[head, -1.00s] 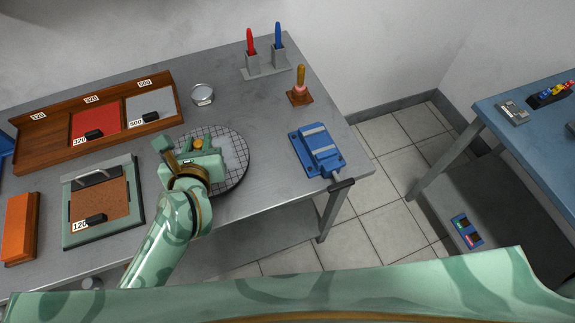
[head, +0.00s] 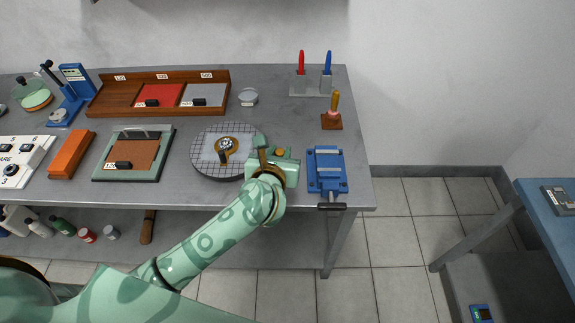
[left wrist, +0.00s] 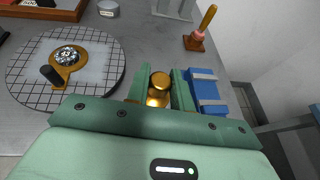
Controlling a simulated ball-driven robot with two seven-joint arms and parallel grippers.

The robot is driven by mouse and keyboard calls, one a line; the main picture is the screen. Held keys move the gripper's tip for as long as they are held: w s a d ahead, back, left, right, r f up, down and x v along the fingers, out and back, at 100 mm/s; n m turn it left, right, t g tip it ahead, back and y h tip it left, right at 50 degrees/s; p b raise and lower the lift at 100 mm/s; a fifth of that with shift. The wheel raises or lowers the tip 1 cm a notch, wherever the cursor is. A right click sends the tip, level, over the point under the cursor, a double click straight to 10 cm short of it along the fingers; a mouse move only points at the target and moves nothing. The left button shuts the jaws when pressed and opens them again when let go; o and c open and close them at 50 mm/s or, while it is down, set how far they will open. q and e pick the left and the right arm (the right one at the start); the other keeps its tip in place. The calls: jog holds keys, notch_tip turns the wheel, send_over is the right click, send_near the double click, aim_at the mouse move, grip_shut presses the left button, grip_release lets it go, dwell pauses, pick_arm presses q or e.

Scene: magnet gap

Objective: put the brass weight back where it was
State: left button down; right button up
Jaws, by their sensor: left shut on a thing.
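My left gripper (head: 279,155) is between the round gridded plate (head: 205,169) and the blue vise-like block (head: 327,184). It is shut on the brass weight (head: 280,152), of which little shows in the head view. In the left wrist view the brass weight (left wrist: 158,90), a rounded body with a knob on top, sits upright between the green fingers (left wrist: 160,85). Its underside is hidden, so I cannot tell whether it touches the table. My right gripper is not in view.
A brass ring holder with a dark handle (head: 226,146) lies on the gridded plate. A small round tin (head: 248,97), a wooden-handled stamp (head: 332,121) and a red and blue pen stand (head: 313,88) are behind. The table between tin and stamp is clear.

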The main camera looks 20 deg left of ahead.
pick_arm(q)
jog(key=w+f, duration=0.2)
jog(key=f, duration=0.1)
jog(key=shift+w+d+b, duration=0.1)
jog(key=shift+w+b, duration=0.05)
jog(key=shift+b, duration=0.25)
jog(key=shift+w+f, duration=0.5)
jog(key=shift+f, duration=0.1)
notch_tip(320, 180, down, 3)
jog(key=shift+d+f+b, duration=0.1)
jog(key=shift+b, duration=0.6)
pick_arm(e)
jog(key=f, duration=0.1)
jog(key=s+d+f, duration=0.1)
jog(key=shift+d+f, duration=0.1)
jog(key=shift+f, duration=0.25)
pick_arm(q)
jog(key=c, duration=1.2)
grip_release()
jog(key=shift+f, duration=0.1)
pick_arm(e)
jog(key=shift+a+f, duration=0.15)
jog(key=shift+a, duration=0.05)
